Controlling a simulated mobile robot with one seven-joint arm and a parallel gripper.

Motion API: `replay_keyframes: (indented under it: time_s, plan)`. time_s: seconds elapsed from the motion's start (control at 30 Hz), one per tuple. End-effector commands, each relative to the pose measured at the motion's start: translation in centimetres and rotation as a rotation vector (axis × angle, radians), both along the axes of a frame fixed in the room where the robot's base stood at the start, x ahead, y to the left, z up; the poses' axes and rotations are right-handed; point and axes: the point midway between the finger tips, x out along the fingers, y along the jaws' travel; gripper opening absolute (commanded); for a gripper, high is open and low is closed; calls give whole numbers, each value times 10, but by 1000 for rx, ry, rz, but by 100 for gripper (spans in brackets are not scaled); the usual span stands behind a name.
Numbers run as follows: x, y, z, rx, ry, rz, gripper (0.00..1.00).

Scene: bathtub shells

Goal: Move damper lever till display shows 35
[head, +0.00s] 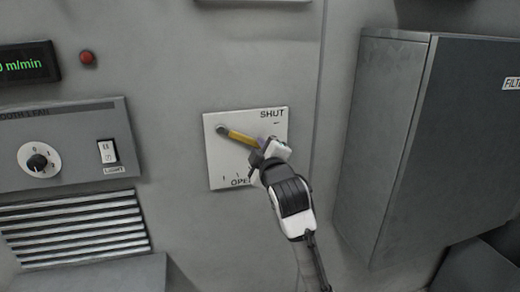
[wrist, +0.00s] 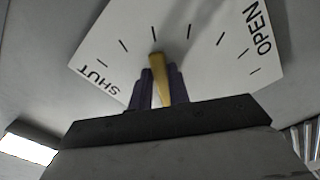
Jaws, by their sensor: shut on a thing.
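The damper lever (head: 240,137) is a yellow bar on a white plate (head: 217,172) marked SHUT at the top and OPEN at the bottom. It points right and slightly down from its dark pivot. My gripper (head: 264,146) is shut on its right end. In the wrist view, the yellow lever (wrist: 160,82) stands between the two dark fingers (wrist: 158,88), among the scale marks between SHUT and OPEN. The display (head: 22,64) at the upper left is cut by the frame edge; only a green "0" and "m/min" show, so its full value cannot be read.
A red lamp (head: 87,58) is beside the display. A fan panel (head: 75,150) with a knob (head: 38,160) and a light switch (head: 107,152) is at left, above a vent grille (head: 75,228). A large grey filter box (head: 385,150) juts out at right.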

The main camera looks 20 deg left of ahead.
Motion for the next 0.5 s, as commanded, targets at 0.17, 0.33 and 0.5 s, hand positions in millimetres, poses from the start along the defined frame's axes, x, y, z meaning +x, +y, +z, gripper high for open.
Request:
replay_keyframes:
  time_s: [0.17, 0.33, 0.5]
  plan:
    - [-2, 3, -5, 31, 22, 1, 0]
    - [-8, 12, -21, 172, 118, 3, 0]
    - [-12, 18, -29, 273, 187, 1, 0]
